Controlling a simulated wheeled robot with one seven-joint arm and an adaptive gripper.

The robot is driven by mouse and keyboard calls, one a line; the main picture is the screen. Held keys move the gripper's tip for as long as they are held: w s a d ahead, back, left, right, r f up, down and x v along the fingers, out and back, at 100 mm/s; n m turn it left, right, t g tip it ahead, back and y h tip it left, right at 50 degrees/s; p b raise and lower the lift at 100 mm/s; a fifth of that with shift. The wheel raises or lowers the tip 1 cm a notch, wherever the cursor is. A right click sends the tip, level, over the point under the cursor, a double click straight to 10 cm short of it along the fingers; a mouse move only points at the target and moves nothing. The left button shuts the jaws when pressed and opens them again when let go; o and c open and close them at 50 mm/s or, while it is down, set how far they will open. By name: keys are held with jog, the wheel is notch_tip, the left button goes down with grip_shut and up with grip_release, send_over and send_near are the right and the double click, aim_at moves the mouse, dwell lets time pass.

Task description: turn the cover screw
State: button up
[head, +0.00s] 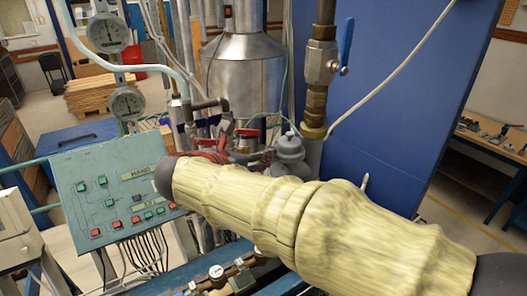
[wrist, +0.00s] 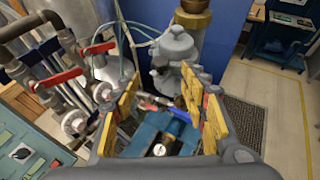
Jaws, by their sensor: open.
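A grey metal meter body (wrist: 178,48) with a rounded cap stands ahead of my gripper in the wrist view, below a brass fitting. It also shows in the head view (head: 290,150), partly hidden by my sleeved arm. I cannot make out the cover screw in either view. My gripper (wrist: 162,92) is open, its yellow-padded fingers spread to left and right, with the meter body beyond and between them. Nothing is held between the pads. I cannot make out the gripper's fingers in the head view.
Red-handled valves (wrist: 62,77) and pipes stand left of my gripper. A green control panel (head: 115,190) stands at the left. A vertical pipe with a blue-handled valve (head: 322,62) rises above the meter. A blue cabinet (head: 400,80) stands behind. A gauge (wrist: 159,150) lies below the fingers.

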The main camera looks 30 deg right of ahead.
jog(key=x, duration=0.7)
jog(key=shift+d+f, duration=0.1)
jog(key=shift+c, duration=0.5)
grip_shut()
jog(key=shift+w+p, duration=0.1)
jog(key=shift+p, duration=0.4)
jog(key=shift+w+d+m+g+y+p, duration=0.1)
jog(key=shift+w+m+g+y+p, duration=0.3)
jog(key=shift+m+g+p, duration=2.2)
jog(key=shift+w+a+m+g+y+p, duration=0.1)
jog(key=shift+w+m+g+p, duration=0.5)
jog(key=shift+m+g+p, duration=1.95)
jog(key=shift+w+d+m+g+y+p, duration=0.15)
jog(key=shift+w+m+g+p, duration=0.35)
jog(key=shift+m+g+p, duration=2.05)
jog(key=shift+g+y+b, duration=0.3)
jog(key=shift+g+y, duration=0.15)
jog(key=shift+g, duration=0.25)
